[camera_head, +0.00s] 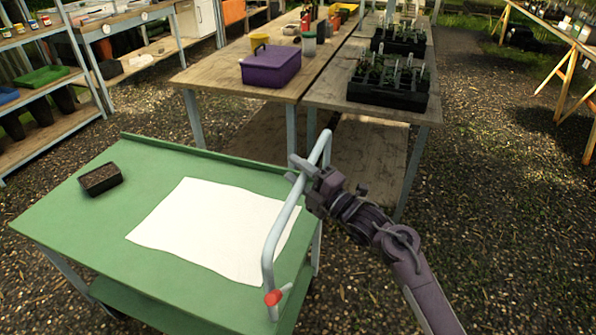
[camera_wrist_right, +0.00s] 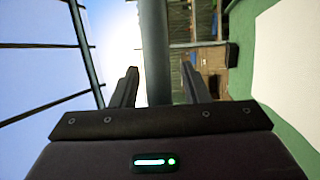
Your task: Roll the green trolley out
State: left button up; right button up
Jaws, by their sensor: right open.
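The green trolley (camera_head: 90,220) stands at the lower left in the head view, with a lower shelf under its top. Its pale grey tube handle (camera_head: 283,222) rises along the right end, with a red knob (camera_head: 273,298) at the near foot. My right gripper (camera_head: 298,169) is open at the upper part of the handle. In the right wrist view the grey handle tube (camera_wrist_right: 154,45) passes between the two spread fingers of my right gripper (camera_wrist_right: 159,70); I cannot tell whether they touch it. My left gripper is not in view.
A white sheet (camera_head: 205,228) and a small dark tray (camera_head: 100,179) lie on the trolley top. Gravel floor (camera_head: 490,220) is open to the right.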

jog(key=c, duration=0.3)
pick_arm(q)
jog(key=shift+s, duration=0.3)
pick_arm(e)
jog(key=shift+f, duration=0.1)
grip_shut()
